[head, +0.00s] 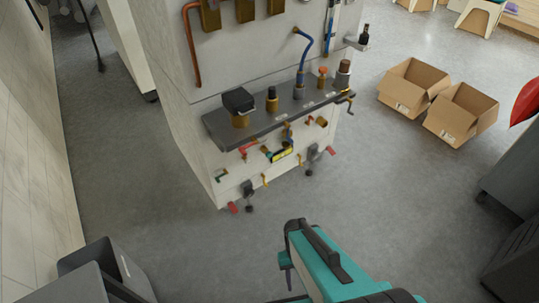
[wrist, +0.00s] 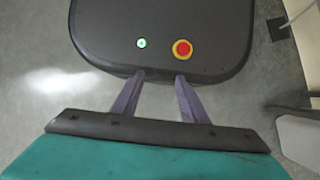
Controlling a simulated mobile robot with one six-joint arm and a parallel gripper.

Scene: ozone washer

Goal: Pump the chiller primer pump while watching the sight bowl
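A pale cabinet (head: 178,128) stands upright in the head view with a dark shelf (head: 222,133) across its front. On the shelf are a black-topped brass fitting (head: 239,105), a small black-capped brass fitting (head: 272,99), a grey fitting with a blue hose (head: 300,85), a red-topped brass fitting (head: 322,76) and a dark brown-capped fitting (head: 344,70). I cannot tell which part is the primer pump or the sight bowl. My gripper (wrist: 159,78) is open and empty in the wrist view, pointing down over my own base. In the head view, my arm is in front of the cabinet, apart from it.
Small valves, coloured handles and a yellow label (head: 282,154) sit below the shelf. Two open cardboard boxes (head: 411,83) (head: 461,114) lie on the floor at right. A grey bin (head: 120,268) is at lower left. The floor before the cabinet is clear.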

